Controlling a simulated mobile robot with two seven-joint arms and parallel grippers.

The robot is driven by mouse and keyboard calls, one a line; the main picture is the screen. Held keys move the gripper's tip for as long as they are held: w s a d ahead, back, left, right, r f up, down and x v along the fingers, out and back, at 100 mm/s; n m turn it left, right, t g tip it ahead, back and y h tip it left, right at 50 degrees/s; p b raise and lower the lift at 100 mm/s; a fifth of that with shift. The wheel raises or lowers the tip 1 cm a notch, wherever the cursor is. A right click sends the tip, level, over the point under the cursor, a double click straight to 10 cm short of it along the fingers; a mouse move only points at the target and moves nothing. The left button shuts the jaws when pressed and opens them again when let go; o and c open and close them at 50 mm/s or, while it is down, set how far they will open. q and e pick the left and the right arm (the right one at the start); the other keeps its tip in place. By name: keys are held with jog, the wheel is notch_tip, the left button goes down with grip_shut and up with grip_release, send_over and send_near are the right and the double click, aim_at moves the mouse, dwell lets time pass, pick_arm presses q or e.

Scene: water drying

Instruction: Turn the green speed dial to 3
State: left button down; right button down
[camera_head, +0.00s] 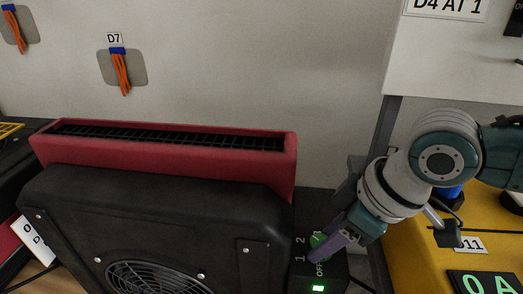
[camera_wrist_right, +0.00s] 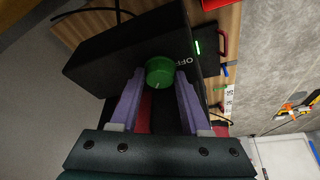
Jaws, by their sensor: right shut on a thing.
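The green speed dial (camera_head: 318,240) sits on a black control box (camera_head: 330,264) at the right of the dark fan unit. My right gripper (camera_head: 322,248) reaches it from the right, and its purple fingers partly cover it. In the right wrist view the dial (camera_wrist_right: 160,71) sits between the two fingertips, which are shut on it. A short white mark on the dial faces the gripper's palm there, away from the box's top edge. In the head view the labels 1, 2 and OFF show beside the dial; I cannot read its setting. My left gripper is out of view.
The black fan unit (camera_head: 150,205) stands left of the control box, with a red slotted duct (camera_head: 220,158) behind it. A green light (camera_head: 318,288) glows below OFF. A yellow surface (camera_head: 425,262) with a D11 label lies at the right, under my arm.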

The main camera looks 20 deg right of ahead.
jog(key=m+p, duration=0.1)
jog(key=m+h+p, duration=0.1)
jog(key=m+p, duration=0.2)
jog(key=p, duration=0.1)
jog(key=shift+s+a+r+m+t+h, duration=0.15)
jog(key=shift+a+r+m+t+h, duration=0.15)
jog(key=m+h+p, duration=0.1)
jog(key=m+p, duration=0.1)
jog(key=shift+a+f+m, duration=0.1)
jog(key=shift+f+m, duration=0.05)
jog(key=shift+m, duration=0.15)
jog(key=shift+f+m+h+p, duration=0.15)
jog(key=shift+m+h+p, duration=0.45)
jog(key=shift+m, duration=0.7)
jog(key=shift+c, duration=1.9)
grip_release()
